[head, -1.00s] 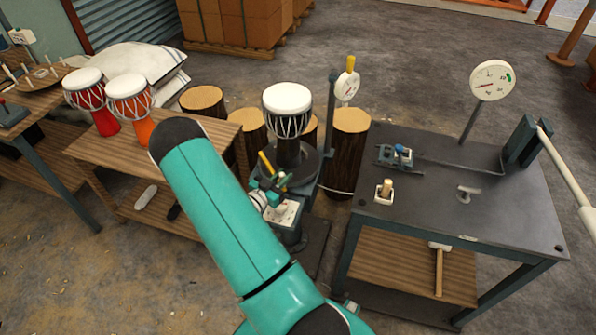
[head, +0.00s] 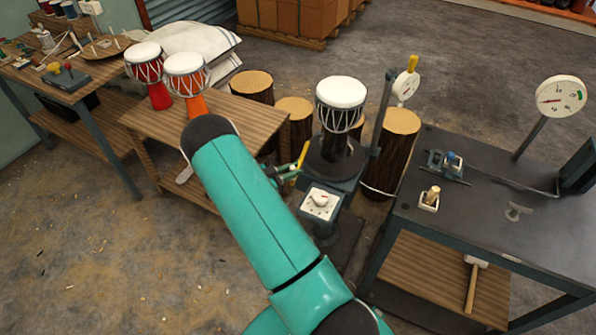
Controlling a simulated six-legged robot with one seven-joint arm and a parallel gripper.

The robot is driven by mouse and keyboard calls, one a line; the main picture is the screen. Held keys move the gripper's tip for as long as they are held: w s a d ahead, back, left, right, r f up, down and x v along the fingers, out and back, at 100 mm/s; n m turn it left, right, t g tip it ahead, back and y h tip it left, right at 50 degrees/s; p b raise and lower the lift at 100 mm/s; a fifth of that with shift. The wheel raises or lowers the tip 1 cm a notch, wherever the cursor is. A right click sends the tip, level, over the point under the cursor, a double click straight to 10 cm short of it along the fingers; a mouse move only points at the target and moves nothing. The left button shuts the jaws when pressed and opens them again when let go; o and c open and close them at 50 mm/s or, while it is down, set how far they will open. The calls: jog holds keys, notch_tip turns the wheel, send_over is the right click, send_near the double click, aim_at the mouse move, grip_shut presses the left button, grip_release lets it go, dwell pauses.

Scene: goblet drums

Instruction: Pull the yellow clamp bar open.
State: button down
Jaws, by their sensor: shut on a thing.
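The yellow clamp bar (head: 303,154) stands at the left side of the dark drum stand (head: 338,160), leaning up to the right. My gripper (head: 289,173) is at the bar's lower part, shut on it; my teal arm comes from below and the fingers are small in the picture. A white-topped goblet drum (head: 341,98) sits upright on the stand. Below it, a white dial panel (head: 320,204) faces me.
A bench (head: 262,118) with red and orange drums (head: 188,80) is left of the stand. The dark metal table (head: 470,205) with small tools is on the right. Log stumps (head: 396,145) stand close behind the stand.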

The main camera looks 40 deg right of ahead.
jog(key=shift+w, duration=0.1)
jog(key=c, duration=1.3)
grip_release()
jog(key=shift+d, duration=0.1)
jog(key=v, duration=1.4)
